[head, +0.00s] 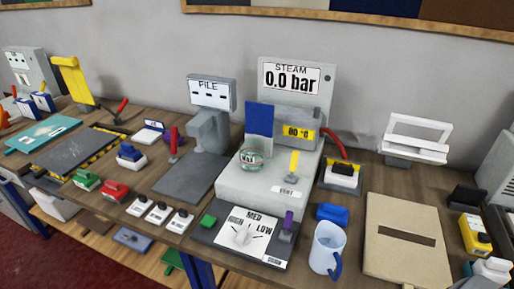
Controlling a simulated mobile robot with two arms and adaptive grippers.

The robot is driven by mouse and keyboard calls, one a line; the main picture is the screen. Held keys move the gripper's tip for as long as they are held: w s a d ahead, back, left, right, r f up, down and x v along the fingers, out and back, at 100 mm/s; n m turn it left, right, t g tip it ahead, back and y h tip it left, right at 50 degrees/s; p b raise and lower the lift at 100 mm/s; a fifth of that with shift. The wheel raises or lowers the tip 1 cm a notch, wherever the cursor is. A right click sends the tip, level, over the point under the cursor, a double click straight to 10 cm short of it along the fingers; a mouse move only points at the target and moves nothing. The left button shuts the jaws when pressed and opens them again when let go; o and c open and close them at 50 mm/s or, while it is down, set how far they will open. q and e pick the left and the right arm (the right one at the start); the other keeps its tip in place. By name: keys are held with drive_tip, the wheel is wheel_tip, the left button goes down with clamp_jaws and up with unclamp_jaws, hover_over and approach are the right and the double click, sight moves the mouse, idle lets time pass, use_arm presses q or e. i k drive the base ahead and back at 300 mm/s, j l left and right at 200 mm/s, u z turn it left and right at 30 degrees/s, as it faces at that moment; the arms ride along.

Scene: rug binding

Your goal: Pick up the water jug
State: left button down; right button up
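A pale blue-white jug (326,247) with a dark blue handle stands upright near the front edge of the bench, right of centre. Its handle is on its lower right side, and its open top shows. I take this for the water jug. Neither of my grippers is in view, and nothing touches the jug.
A blue block (332,213) lies just behind the jug. A dial panel marked HIGH, MED, LOW (243,238) is to its left, under the steam unit (297,85). A slotted tan board (407,240) lies to its right. Several switches crowd the bench's left.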

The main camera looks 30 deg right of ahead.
sight(323, 261)
drive_tip(key=l+z, duration=0.15)
drive_tip(key=z, duration=0.25)
drive_tip(key=l+z, duration=0.2)
drive_tip(key=z, duration=0.15)
drive_tip(key=k+l+z, duration=0.1)
drive_tip(key=z, duration=0.3)
drive_tip(key=j+z, duration=0.1)
drive_tip(key=z, duration=0.25)
drive_tip(key=j+z, duration=0.15)
drive_tip(key=z, duration=0.15)
drive_tip(key=i, duration=0.05)
